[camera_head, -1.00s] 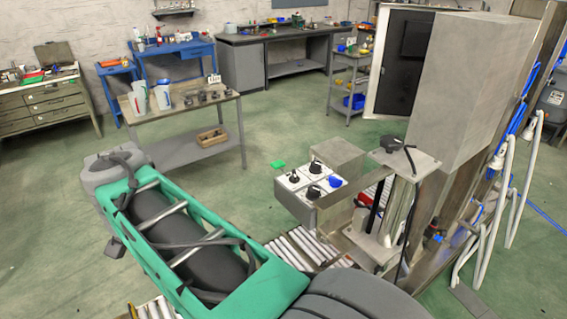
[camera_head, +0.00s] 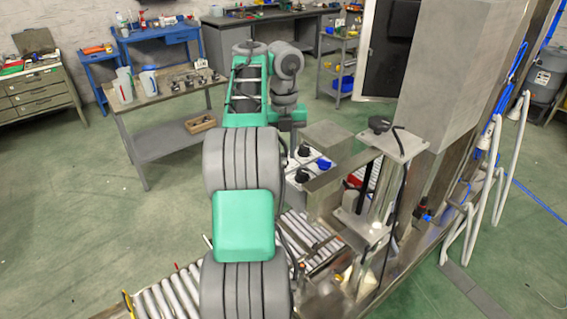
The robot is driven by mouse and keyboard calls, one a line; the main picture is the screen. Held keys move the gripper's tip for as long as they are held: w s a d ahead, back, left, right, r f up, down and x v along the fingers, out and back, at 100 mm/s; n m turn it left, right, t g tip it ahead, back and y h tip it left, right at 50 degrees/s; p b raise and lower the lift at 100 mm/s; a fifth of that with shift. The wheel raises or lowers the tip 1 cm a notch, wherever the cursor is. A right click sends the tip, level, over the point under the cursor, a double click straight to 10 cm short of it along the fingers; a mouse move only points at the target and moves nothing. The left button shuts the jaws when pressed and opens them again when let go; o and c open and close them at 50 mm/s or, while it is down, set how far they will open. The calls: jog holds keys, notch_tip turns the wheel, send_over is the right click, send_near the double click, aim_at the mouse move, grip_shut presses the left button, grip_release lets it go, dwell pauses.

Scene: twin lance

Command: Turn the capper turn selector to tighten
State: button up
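The capper's control box (camera_head: 325,185) stands right of my arm, with a pale panel on top. Black knobs (camera_head: 304,150) and a blue knob (camera_head: 324,164) show on the panel. Another black knob (camera_head: 301,176) is near its front left. I cannot read which one is the turn selector. My arm reaches forward and bends down at its far end. My gripper (camera_head: 294,140) hangs by the panel's far left edge, close to the black knobs. Its fingers are too small and partly hidden, so I cannot tell if they are open or touch a knob.
The capper's post and top plate (camera_head: 398,145) rise right of the box, beside a large grey housing (camera_head: 455,75). A roller conveyor (camera_head: 180,295) runs below my arm. A table with jugs (camera_head: 160,95) stands at the left. The floor between is clear.

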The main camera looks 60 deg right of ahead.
jog(key=shift+f, duration=0.65)
jog(key=shift+c, duration=0.4)
grip_shut()
